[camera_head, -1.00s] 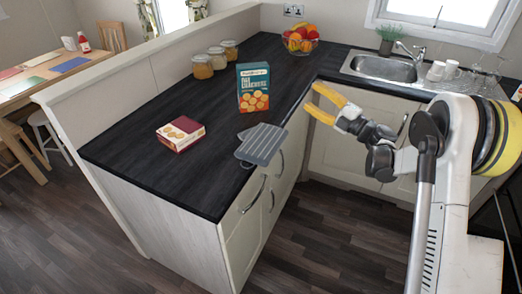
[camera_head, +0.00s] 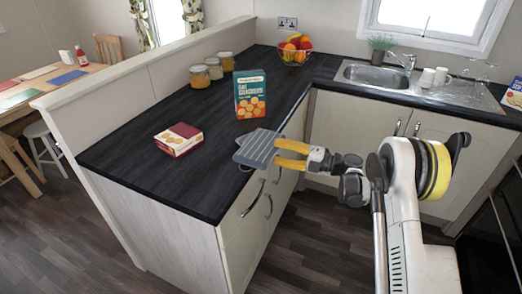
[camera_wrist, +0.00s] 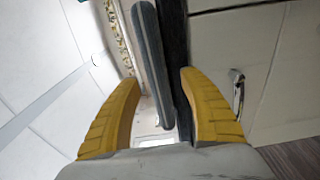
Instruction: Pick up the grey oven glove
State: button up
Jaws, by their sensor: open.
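The grey striped oven glove (camera_head: 257,147) lies on the dark worktop by its right edge, partly sticking out over it. My gripper (camera_head: 285,154) has yellow fingers and is at the right side of the glove, with the fingertips at its edge. In the wrist view the gripper (camera_wrist: 160,105) is open, and the glove (camera_wrist: 152,60) shows edge-on as a grey strip between the two fingers. I cannot tell whether either finger touches it.
A cracker box (camera_head: 250,95) stands behind the glove, and a small red and white box (camera_head: 178,139) lies to its left. Jars (camera_head: 200,76), a fruit bowl (camera_head: 294,55) and the sink (camera_head: 375,76) are farther back. Cabinet fronts (camera_head: 240,222) drop below the worktop edge.

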aim_at(274, 148)
jog(key=b+x, duration=0.1)
jog(key=x, duration=0.2)
jog(key=shift+a, duration=0.15)
jog(key=shift+r, duration=0.15)
grip_shut()
jog(key=shift+r+p, duration=0.4)
jog(key=shift+r, duration=0.1)
jog(key=r+p, duration=0.1)
jog(key=r, duration=0.1)
jog(key=d+r+p, duration=0.1)
jog(key=r, duration=0.1)
jog(key=d+r+p, duration=0.3)
jog(key=d+r, duration=0.3)
jog(key=d, duration=0.4)
jog(key=shift+s+d, duration=0.3)
jog(key=shift+d, duration=0.1)
